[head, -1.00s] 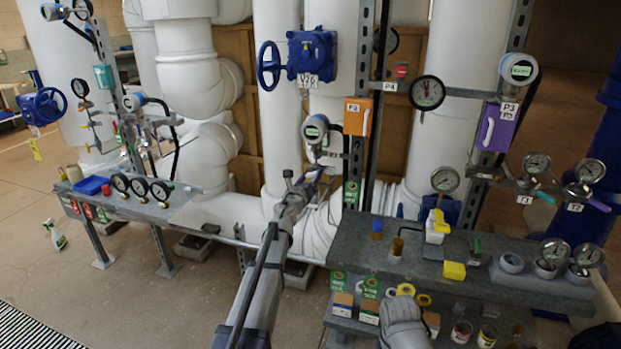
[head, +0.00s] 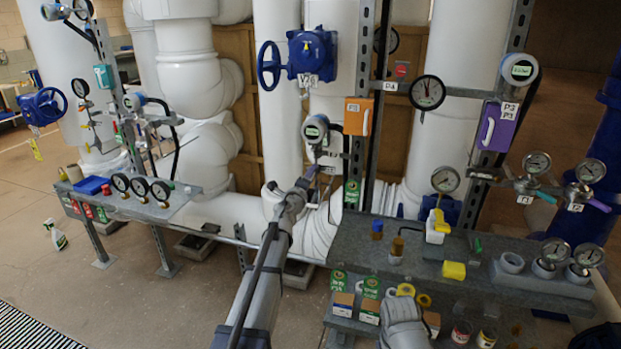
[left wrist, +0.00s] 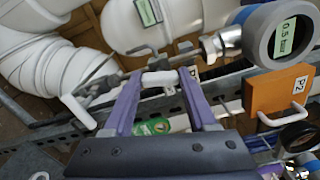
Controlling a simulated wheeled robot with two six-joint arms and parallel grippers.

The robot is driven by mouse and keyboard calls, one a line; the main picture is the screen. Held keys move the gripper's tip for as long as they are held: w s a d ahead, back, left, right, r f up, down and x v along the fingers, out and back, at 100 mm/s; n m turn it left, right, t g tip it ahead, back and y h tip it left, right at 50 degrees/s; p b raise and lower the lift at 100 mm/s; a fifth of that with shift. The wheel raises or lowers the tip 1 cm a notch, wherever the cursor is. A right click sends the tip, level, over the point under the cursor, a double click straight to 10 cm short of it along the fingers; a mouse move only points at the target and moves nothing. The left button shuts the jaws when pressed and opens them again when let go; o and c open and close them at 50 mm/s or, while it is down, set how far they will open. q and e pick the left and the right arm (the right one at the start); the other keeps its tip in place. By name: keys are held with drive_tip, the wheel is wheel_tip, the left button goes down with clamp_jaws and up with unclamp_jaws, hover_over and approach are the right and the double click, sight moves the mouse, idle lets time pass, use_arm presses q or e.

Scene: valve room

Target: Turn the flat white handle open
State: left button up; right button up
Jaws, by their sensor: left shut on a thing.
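The flat white handle (left wrist: 160,78) shows in the left wrist view as a short white bar between the two purple fingertips. My left gripper (left wrist: 158,80) is shut on it. A thin metal pipe runs behind the handle, with a small white tag hanging just below. In the head view, my left gripper (head: 311,172) reaches up to the pipework below a round gauge. There the handle is too small and covered to make out.
An orange box (head: 358,116) and a round digital gauge (head: 315,128) are close above my left gripper. The orange box (left wrist: 278,92) also shows in the left wrist view. A grey bench (head: 400,245) with small parts stands at the right. Large white pipes rise behind.

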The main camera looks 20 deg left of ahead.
use_arm(q)
drive_tip(key=shift+n, duration=1.6)
drive_tip(key=o, duration=1.4)
drive_tip(key=shift+c, duration=0.2)
drive_tip(key=shift+s, duration=0.1)
drive_tip(key=s, duration=0.7)
drive_tip(key=shift+s+a, duration=0.15)
drive_tip(key=shift+s, duration=0.2)
